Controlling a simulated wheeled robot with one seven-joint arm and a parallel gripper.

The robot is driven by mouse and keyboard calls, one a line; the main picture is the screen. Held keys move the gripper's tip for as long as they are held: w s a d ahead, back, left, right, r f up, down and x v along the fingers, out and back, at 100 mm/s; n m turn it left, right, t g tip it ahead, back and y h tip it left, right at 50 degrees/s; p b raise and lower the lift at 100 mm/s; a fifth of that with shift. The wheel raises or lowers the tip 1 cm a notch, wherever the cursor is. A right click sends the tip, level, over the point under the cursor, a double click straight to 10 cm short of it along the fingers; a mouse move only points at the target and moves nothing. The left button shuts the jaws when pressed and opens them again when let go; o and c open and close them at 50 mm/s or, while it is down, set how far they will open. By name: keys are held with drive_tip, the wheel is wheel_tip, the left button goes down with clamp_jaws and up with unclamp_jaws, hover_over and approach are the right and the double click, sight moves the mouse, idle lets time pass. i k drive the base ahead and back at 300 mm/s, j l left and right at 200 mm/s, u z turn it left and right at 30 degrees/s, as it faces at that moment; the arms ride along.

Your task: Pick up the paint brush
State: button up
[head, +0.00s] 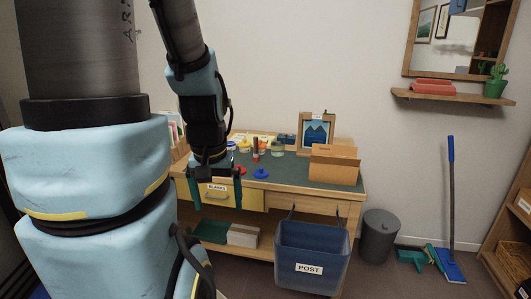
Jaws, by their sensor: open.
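I cannot pick out a paint brush for certain in the head view. Small items stand on the desk's green top (305,176), including a dark red upright item (255,155) and a clear jar (277,149), all too small to read well. My gripper (216,192) points down at the desk's front left edge, in front of the drawer labelled "BLANKS" (240,198). It is open, with its two green fingers apart and nothing seen between them. My arm hides the left part of the desk top.
A blue lid-like disc (261,173) lies on the desk, near a cardboard file box (334,165) and a framed picture (317,131). A blue "POST" bin (312,255) hangs at the desk's front. A grey bin (379,237) and blue broom (451,205) stand right.

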sight(256, 155)
drive_tip(key=i+l+u, duration=0.45)
drive_tip(key=i, duration=0.3)
drive_tip(key=i+l+u, duration=0.4)
drive_tip(key=i+l, duration=0.2)
drive_tip(key=i, duration=0.1)
